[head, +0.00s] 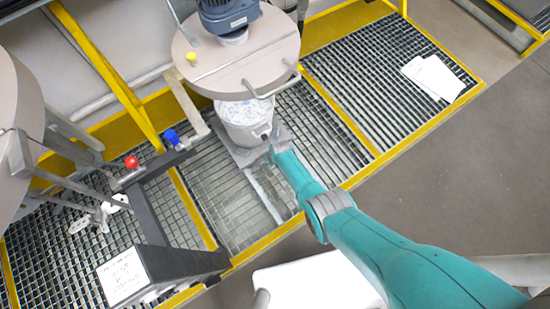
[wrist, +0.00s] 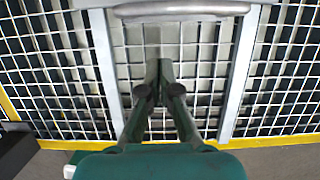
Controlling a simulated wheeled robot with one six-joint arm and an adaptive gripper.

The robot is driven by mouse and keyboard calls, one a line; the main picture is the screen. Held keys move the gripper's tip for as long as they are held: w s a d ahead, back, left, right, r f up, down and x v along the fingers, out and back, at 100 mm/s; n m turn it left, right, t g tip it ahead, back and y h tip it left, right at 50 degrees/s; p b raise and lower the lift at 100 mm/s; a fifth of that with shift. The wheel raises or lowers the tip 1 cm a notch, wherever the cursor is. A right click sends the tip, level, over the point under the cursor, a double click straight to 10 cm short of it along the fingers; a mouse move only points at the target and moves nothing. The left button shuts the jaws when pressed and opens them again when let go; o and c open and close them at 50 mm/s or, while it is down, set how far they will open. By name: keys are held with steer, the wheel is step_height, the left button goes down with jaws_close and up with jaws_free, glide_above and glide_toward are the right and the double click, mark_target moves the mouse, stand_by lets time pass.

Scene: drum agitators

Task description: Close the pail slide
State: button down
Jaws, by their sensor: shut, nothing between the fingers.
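The white pail (head: 245,125) holds pale, speckled contents and stands upright below the round agitator lid. It sits on the grey pail slide (head: 240,156), a flat plate over the floor grating. In the wrist view a rounded grey bar (wrist: 180,11), seemingly the slide's front handle, crosses the top between two light rails (wrist: 240,70). My gripper (wrist: 160,65) is shut and empty, its fingertips pointing towards the bar with grating seen behind them. In the head view my gripper (head: 272,153) is beside the pail's lower right; its fingertips are hard to make out. I cannot tell whether it touches the bar.
The beige drum lid (head: 235,60) with a blue motor (head: 228,14) overhangs the pail. Yellow-edged grating surrounds it. A dark stand with a white label (head: 124,274) and red and blue knobs stand left. White sheets (head: 433,77) lie on the right grating.

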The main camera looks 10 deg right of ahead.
steer(key=v, duration=0.9)
stand_by(0.3)
steer(key=shift+s, duration=0.1)
steer(key=s+d+r+n+t, duration=0.2)
steer(key=s+n, duration=0.3)
steer(key=s, duration=0.3)
steer(key=s+d+r+n+t, duration=0.25)
steer(key=s+n, duration=0.25)
steer(key=s, duration=0.3)
steer(key=s+d+r+n+t, duration=0.1)
steer(key=s+r+n, duration=0.2)
steer(key=s+n, duration=0.35)
steer(key=s+r+n+t, duration=0.2)
steer(key=s+r+n, duration=0.3)
steer(key=r, duration=0.6)
steer(key=s+d+r+n+t, duration=0.1)
steer(key=s+r+n, duration=0.4)
steer(key=r, duration=0.7)
steer(key=s+d+r+n+t+h, duration=0.1)
steer(key=s+r+n+t, duration=0.2)
steer(key=r, duration=0.8)
steer(key=s+n, duration=0.2)
steer(key=s, duration=0.2)
steer(key=shift+s+d+r, duration=0.15)
steer(key=shift+d+r, duration=0.1)
steer(key=shift+r, duration=0.05)
steer(key=shift+n, duration=0.25)
